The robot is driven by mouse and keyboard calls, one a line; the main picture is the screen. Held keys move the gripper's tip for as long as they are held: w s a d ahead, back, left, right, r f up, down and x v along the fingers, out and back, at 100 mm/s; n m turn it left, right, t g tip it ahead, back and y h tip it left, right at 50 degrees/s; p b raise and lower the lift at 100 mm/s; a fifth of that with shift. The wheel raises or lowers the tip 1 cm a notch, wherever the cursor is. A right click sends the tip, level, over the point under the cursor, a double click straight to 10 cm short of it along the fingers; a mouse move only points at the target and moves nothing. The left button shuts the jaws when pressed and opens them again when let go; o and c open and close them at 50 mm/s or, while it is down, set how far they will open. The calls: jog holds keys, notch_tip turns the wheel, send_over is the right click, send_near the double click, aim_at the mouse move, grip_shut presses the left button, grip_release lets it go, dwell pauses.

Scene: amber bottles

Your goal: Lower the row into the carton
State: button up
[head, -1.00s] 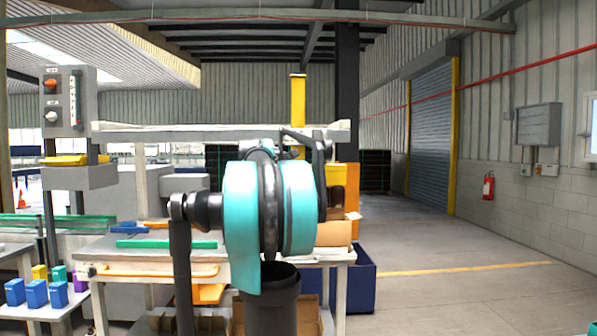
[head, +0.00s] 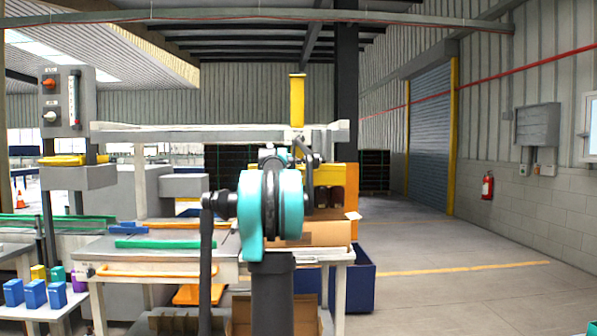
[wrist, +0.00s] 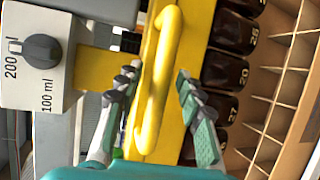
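A yellow carrier (wrist: 203,22) with a long raised handle (wrist: 160,85) fills the middle of the wrist view. A row of dark amber bottles (wrist: 224,72) with numbered tops lies along its right side. The divided carton (wrist: 283,85) is right beside the row; how deep the bottles sit is hidden. In the head view, a yellow-orange piece (head: 350,185) with dark bottles shows behind my arm, above the brown carton (head: 327,234). My gripper (wrist: 160,72) straddles the handle, one finger each side, with slim gaps showing; it looks open.
A grey box with a knob (wrist: 42,48) stands close left of my gripper. A white bench (head: 160,250) holds a green bar (head: 165,244). A dark blue bin (head: 360,280) stands right of the bench. The floor at right is clear.

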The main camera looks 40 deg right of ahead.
jog(key=shift+c, duration=0.2)
grip_shut()
notch_tip(320, 180, down, 17)
jog(key=shift+f, duration=0.2)
dwell(0.6)
jog(key=shift+o, duration=0.2)
grip_release()
jog(key=shift+a, duration=0.1)
